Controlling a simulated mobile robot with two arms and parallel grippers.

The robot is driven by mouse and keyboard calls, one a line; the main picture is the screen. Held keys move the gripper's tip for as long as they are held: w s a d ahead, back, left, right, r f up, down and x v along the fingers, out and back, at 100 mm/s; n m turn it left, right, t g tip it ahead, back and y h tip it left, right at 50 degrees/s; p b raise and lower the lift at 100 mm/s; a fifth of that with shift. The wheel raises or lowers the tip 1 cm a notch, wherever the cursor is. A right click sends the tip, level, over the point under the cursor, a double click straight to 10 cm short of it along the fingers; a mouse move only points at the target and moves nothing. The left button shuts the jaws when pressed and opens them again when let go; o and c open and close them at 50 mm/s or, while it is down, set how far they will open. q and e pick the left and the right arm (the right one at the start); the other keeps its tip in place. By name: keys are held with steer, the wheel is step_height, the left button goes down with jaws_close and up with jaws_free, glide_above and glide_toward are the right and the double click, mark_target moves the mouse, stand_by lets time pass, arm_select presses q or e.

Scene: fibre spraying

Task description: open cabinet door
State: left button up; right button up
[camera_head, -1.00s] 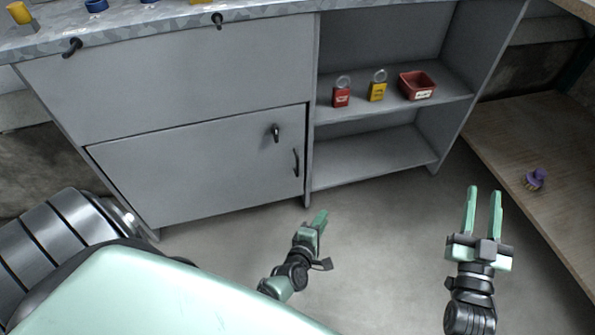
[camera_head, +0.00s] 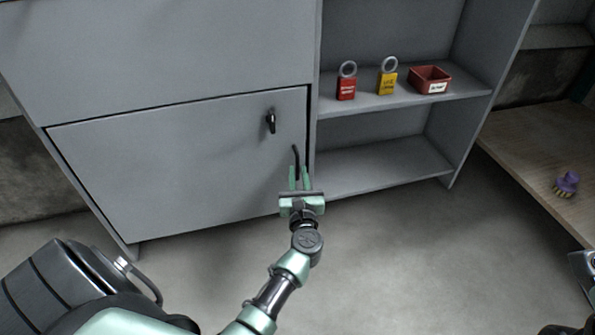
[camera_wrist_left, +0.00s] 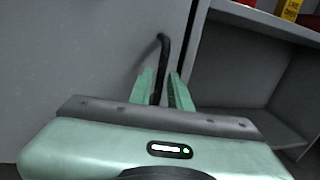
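The grey cabinet door (camera_head: 185,165) is closed in its frame at the lower left of the cabinet. Its dark curved handle (camera_head: 296,158) is upright near the right edge of the door. A dark latch knob (camera_head: 270,121) sits above it. My left gripper (camera_head: 299,178) is at the lower part of the handle. In the left wrist view the handle (camera_wrist_left: 163,52) passes between the two green fingers (camera_wrist_left: 162,88), which stand apart on either side of it. Whether they touch it is unclear. Only part of my right arm shows at the right edge; its fingers are not visible.
Open shelves to the right hold a red padlock (camera_head: 347,88), a yellow padlock (camera_head: 388,86) and a red box (camera_head: 430,79). A wooden surface (camera_head: 520,160) with a purple brush (camera_head: 566,184) is at the right. The floor (camera_head: 400,250) before the cabinet is clear.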

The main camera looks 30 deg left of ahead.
arm_select(q)
steer(key=shift+x, duration=1.5)
jaws_close()
